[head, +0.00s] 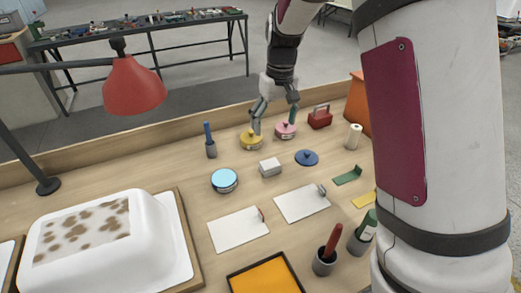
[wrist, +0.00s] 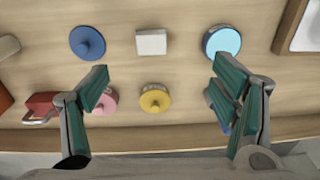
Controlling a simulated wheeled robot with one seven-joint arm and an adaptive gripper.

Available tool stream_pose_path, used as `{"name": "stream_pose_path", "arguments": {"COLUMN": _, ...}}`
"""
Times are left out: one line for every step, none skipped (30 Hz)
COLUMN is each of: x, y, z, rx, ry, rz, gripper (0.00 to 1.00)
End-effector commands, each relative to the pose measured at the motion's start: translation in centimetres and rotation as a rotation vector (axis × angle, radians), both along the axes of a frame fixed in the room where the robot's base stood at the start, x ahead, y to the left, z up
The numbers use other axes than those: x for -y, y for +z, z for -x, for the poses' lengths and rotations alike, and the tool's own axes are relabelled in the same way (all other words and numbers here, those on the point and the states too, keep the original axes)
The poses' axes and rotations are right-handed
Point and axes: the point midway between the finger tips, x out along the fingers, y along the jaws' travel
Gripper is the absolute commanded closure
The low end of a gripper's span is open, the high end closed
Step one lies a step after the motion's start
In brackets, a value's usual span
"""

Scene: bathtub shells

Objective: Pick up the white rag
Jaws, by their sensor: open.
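A small white block-shaped item (head: 270,166), which looks like the white rag folded up, lies flat on the wooden table between a blue knobbed disc and a light-blue-topped round tin. It also shows in the wrist view (wrist: 151,42), at top centre beyond the fingertips. My gripper (head: 275,124) is open and empty, pointing down over the back of the table, behind the white item. In the wrist view my fingers (wrist: 162,92) are spread wide on both sides, and nothing is between their pads at grasp height.
Yellow (head: 251,139) and pink (head: 285,131) knobbed discs lie below my gripper. The blue disc (head: 307,157) and light-blue tin (head: 224,180) flank the white item. A blue-handled tool in a cup (head: 210,147) stands at left. White sheets (head: 238,231) lie in front.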

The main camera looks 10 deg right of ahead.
Motion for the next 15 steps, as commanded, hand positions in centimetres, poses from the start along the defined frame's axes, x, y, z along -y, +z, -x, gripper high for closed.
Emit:
{"name": "stream_pose_path", "arguments": {"x": -0.1, "y": -1.7, "z": -1.1, "rx": -0.016, "ry": 0.010, "rz": 0.011, "gripper": 0.20}}
{"name": "stream_pose_path", "arguments": {"x": -0.1, "y": -2.5, "z": -1.6, "rx": -0.022, "ry": 0.016, "rz": 0.016, "gripper": 0.20}}
{"name": "stream_pose_path", "arguments": {"x": -0.1, "y": -3.4, "z": -2.2, "rx": -0.028, "ry": 0.023, "rz": 0.023, "gripper": 0.20}}
{"name": "stream_pose_path", "arguments": {"x": -0.1, "y": -4.0, "z": -2.6, "rx": -0.032, "ry": 0.027, "rz": 0.027, "gripper": 0.20}}
{"name": "stream_pose_path", "arguments": {"x": -0.1, "y": -4.6, "z": -2.9, "rx": -0.036, "ry": 0.031, "rz": 0.030, "gripper": 0.20}}
{"name": "stream_pose_path", "arguments": {"x": -0.1, "y": -5.2, "z": -3.3, "rx": -0.040, "ry": 0.037, "rz": 0.035, "gripper": 0.20}}
{"name": "stream_pose_path", "arguments": {"x": -0.1, "y": -5.6, "z": -3.5, "rx": -0.042, "ry": 0.040, "rz": 0.038, "gripper": 0.20}}
{"name": "stream_pose_path", "arguments": {"x": -0.1, "y": -5.9, "z": -3.7, "rx": -0.044, "ry": 0.042, "rz": 0.039, "gripper": 0.20}}
{"name": "stream_pose_path", "arguments": {"x": -0.1, "y": -6.2, "z": -3.8, "rx": -0.046, "ry": 0.045, "rz": 0.042, "gripper": 0.20}}
{"name": "stream_pose_path", "arguments": {"x": -0.1, "y": -6.5, "z": -3.9, "rx": -0.048, "ry": 0.046, "rz": 0.043, "gripper": 0.20}}
{"name": "stream_pose_path", "arguments": {"x": -0.1, "y": -6.7, "z": -4.0, "rx": -0.049, "ry": 0.046, "rz": 0.043, "gripper": 0.20}}
{"name": "stream_pose_path", "arguments": {"x": -0.1, "y": -7.1, "z": -4.0, "rx": -0.050, "ry": 0.047, "rz": 0.044, "gripper": 0.20}}
{"name": "stream_pose_path", "arguments": {"x": -0.1, "y": -7.4, "z": -4.0, "rx": -0.051, "ry": 0.047, "rz": 0.044, "gripper": 0.20}}
{"name": "stream_pose_path", "arguments": {"x": -0.1, "y": -7.8, "z": -4.0, "rx": -0.051, "ry": 0.047, "rz": 0.044, "gripper": 0.20}}
{"name": "stream_pose_path", "arguments": {"x": -0.1, "y": -8.4, "z": -4.0, "rx": -0.051, "ry": 0.047, "rz": 0.045, "gripper": 0.20}}
